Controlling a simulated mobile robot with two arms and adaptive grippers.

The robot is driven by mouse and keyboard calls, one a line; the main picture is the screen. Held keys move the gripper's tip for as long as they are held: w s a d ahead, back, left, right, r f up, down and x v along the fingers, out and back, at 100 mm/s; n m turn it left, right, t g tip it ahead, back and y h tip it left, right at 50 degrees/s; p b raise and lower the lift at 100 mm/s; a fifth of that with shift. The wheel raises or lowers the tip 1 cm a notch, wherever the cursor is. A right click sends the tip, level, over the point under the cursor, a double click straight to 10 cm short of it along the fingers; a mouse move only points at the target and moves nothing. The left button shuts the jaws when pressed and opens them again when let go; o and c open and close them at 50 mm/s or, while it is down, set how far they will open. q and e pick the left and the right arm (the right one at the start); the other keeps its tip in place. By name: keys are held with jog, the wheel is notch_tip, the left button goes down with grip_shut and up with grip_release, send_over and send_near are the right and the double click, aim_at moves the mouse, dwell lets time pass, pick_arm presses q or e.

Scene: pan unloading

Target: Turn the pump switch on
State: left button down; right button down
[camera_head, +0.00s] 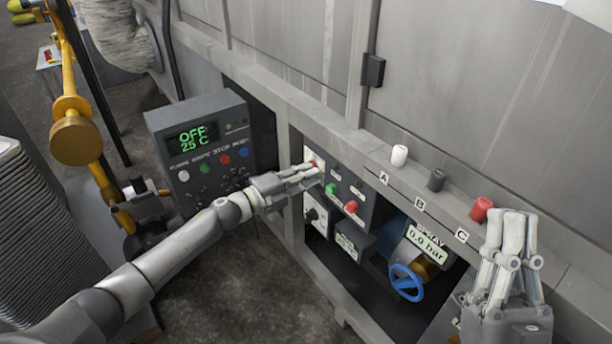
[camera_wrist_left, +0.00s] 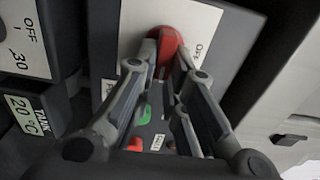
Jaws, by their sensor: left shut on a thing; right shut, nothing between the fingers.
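The pump switch is a red rotary knob (camera_wrist_left: 168,45) on a white plate (camera_wrist_left: 205,22) with an OFF label, seen in the left wrist view. My left gripper (camera_wrist_left: 167,55) is shut on the red knob, its fingers on either side of it. In the head view the left gripper (camera_head: 312,172) reaches the upper left of the control panel and mostly covers the knob (camera_head: 314,164). My right gripper (camera_head: 514,222) is shut and empty at the lower right, pointing up near the ledge.
A green button (camera_head: 331,188) and a red button (camera_head: 351,207) sit beside the knob. A grey display box (camera_head: 203,140) reads OFF, 25 C. A blue valve wheel (camera_head: 406,283) is below, near a 0.0 bar display (camera_head: 427,244). White (camera_head: 399,155), dark (camera_head: 436,180) and red (camera_head: 481,209) knobs line the ledge.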

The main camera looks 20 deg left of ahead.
pick_arm(q)
jog(key=shift+f, duration=0.1)
dwell(0.4)
jog(key=c, duration=1.5)
grip_release()
jog(key=shift+s, duration=0.1)
jog(key=v, duration=1.2)
